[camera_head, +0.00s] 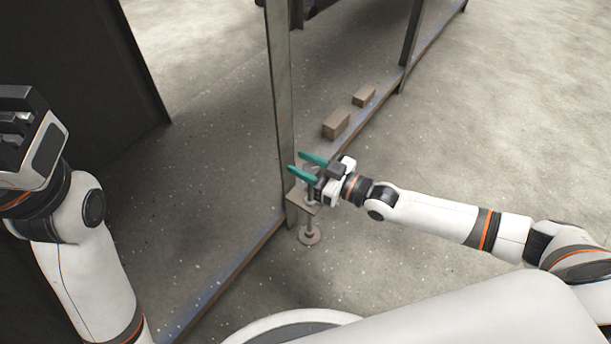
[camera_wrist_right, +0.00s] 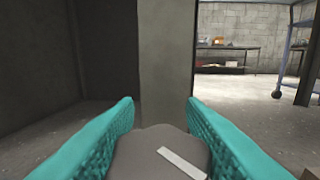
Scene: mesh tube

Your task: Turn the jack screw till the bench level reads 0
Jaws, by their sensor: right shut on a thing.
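The jack screw (camera_head: 309,223) stands upright with a round foot on the floor, under a small bracket (camera_head: 303,203) at the base of a metal post. My right gripper (camera_head: 307,164) is over its top, with teal fingers on both sides. In the right wrist view, a dark rounded knob (camera_wrist_right: 160,150) with a white strip sits between the teal fingers (camera_wrist_right: 160,120), and the gripper is shut on it. In the head view the gripper hides most of the knob. I cannot make out the bench level or its reading. My left gripper (camera_head: 22,125) is raised at the left edge, its fingers unclear.
Two brown blocks (camera_head: 336,124) (camera_head: 364,96) lie along the bottom rail beyond my right gripper. Upright metal posts (camera_head: 281,90) rise from this rail. A dark panel (camera_head: 85,70) stands at the left. Open concrete floor (camera_head: 500,110) lies to the right.

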